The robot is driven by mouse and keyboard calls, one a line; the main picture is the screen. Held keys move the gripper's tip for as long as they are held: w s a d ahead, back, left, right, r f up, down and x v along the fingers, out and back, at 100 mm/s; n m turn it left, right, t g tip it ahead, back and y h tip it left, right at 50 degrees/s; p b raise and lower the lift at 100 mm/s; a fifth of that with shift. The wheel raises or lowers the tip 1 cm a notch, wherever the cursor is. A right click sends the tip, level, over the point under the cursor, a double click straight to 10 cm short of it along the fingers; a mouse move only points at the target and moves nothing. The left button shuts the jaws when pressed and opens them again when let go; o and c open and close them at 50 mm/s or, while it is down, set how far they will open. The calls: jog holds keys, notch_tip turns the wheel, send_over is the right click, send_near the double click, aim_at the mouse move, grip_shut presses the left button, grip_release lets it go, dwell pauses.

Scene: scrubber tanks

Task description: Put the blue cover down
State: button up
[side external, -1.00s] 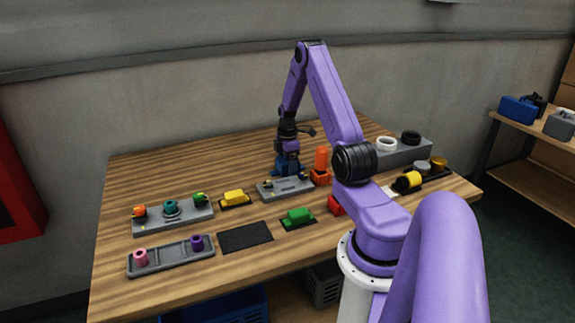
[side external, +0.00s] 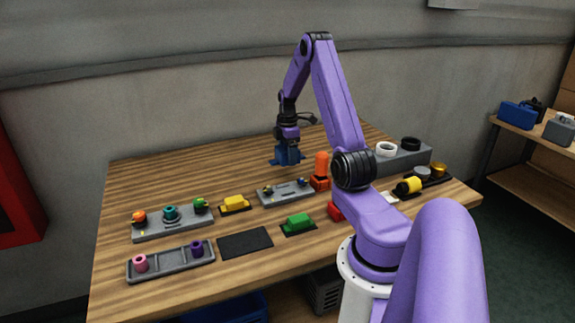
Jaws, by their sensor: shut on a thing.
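The blue cover (side external: 288,158) is held in my gripper (side external: 287,149), above the table and just behind the grey base plate. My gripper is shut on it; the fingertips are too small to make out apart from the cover. The grey base plate (side external: 285,194) lies on the table below and in front, with small dark fittings on top. A clear gap shows between the cover and the plate.
A black mat (side external: 245,242) lies bare at the front. A yellow block (side external: 235,202) and a green block (side external: 298,221) sit on dark bases. An orange cylinder (side external: 321,166) stands right of the plate. A grey fixture (side external: 172,220) and tray (side external: 171,262) are left. The back left table is clear.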

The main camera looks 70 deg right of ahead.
aim_at(281, 150)
notch_tip(281, 150, up, 3)
jog(key=shift+f, duration=0.2)
jog(key=shift+w+a+r, duration=0.2)
jog(key=shift+w+a, duration=0.1)
jog(key=shift+a, duration=0.3)
jog(key=shift+w+a+r, duration=0.2)
jog(key=shift+w+a, duration=0.1)
jog(key=shift+a, duration=0.25)
jog(key=w+a+f, duration=0.1)
jog(key=a, duration=2.5)
jog(key=s+a+f, duration=0.1)
jog(key=a, duration=0.1)
jog(key=s+a+f, duration=0.1)
jog(key=a, duration=0.1)
jog(key=s+a+f, duration=0.1)
jog(key=s+a, duration=0.1)
jog(key=shift+a+f, duration=0.2)
jog(key=shift+f, duration=0.1)
jog(key=shift+w+f, duration=0.15)
jog(key=shift+f, duration=2.25)
jog(key=shift+f, duration=0.1)
